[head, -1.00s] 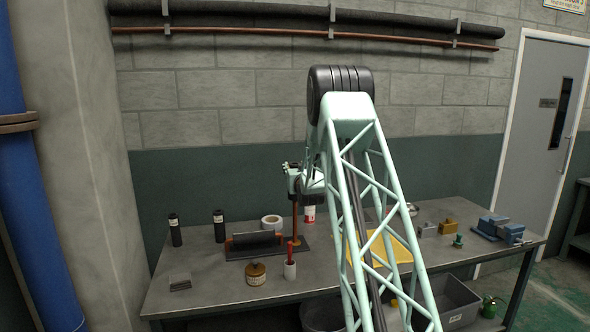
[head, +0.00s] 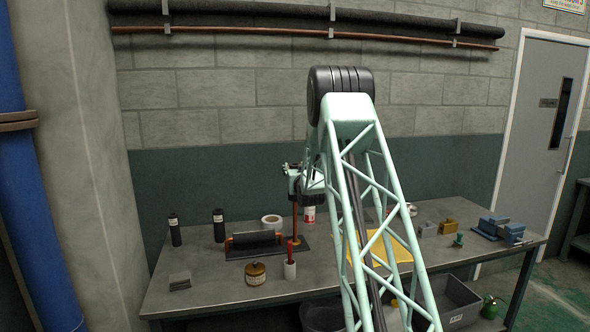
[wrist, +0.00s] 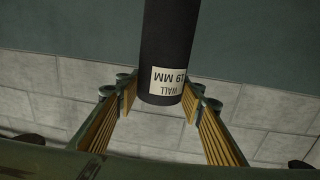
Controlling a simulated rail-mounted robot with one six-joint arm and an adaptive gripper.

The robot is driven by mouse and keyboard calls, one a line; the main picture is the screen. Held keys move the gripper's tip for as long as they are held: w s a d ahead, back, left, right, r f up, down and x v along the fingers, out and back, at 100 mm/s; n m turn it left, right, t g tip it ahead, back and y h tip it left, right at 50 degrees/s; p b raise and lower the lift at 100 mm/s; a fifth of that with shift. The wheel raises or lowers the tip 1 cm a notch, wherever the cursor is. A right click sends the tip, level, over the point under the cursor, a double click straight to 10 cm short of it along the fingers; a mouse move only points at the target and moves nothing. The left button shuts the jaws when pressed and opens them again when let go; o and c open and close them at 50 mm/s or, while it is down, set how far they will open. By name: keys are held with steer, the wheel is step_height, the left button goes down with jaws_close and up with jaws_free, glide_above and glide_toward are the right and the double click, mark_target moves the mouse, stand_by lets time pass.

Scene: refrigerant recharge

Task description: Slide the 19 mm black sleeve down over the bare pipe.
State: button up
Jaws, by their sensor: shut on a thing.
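The 19 mm black sleeve (wrist: 168,45) is between my jaws in the wrist view. Its pale label reads "WALL 19 MM" upside down, and one end shows between the fingers while the other runs out of the top of the picture. My gripper (wrist: 160,108) is shut on it. In the head view my gripper (head: 292,180) is small and dark, partly behind my arm, just above the upright bare copper pipe (head: 295,226) on the bench. I cannot make out the held sleeve there, nor tell whether it is around the pipe.
Two black sleeves (head: 175,230) (head: 219,226) stand on the left of the bench (head: 215,280). A blue vise (head: 497,229) is at right.

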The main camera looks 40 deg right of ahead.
steer(key=shift+f+b, duration=1.8)
steer(key=shift+f+b, duration=1.7)
steer(key=shift+f, duration=0.05)
steer(key=shift+f+b, duration=1.95)
steer(key=shift+f, duration=0.15)
steer(key=shift+f, duration=0.15)
